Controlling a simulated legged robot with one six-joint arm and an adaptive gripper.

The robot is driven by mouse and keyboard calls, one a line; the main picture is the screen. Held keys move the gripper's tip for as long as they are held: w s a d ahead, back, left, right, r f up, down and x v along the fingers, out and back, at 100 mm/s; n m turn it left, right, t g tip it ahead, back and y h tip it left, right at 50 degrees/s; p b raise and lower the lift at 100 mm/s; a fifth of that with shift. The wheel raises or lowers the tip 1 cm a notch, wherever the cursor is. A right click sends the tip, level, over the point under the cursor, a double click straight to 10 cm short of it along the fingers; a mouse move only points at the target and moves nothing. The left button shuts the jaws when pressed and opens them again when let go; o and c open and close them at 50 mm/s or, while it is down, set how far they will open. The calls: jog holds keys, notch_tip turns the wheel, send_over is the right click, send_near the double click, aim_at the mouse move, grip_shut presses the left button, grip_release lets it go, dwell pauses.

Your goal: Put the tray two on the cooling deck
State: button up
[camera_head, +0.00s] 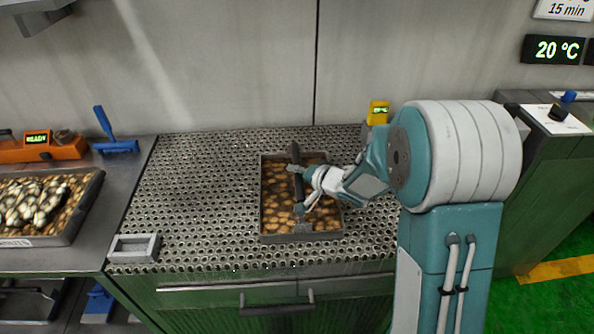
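A grey rectangular tray (302,238) filled with brown, nut-like pieces sits on the perforated metal deck (190,200), right of its middle. My gripper (298,189) reaches in from the right over the tray. My arm hides part of the tray's right side.
A second tray (75,222) with dark and pale pieces lies on the left counter, near an orange scale (40,147) and a blue scraper (115,145). A small metal frame (134,248) lies at the deck's front left corner. A yellow device (378,111) stands behind. The deck's left half is mostly clear.

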jog(key=o, duration=0.4)
jog(key=shift+a, duration=0.1)
jog(key=shift+c, duration=0.2)
jog(key=shift+a, duration=0.2)
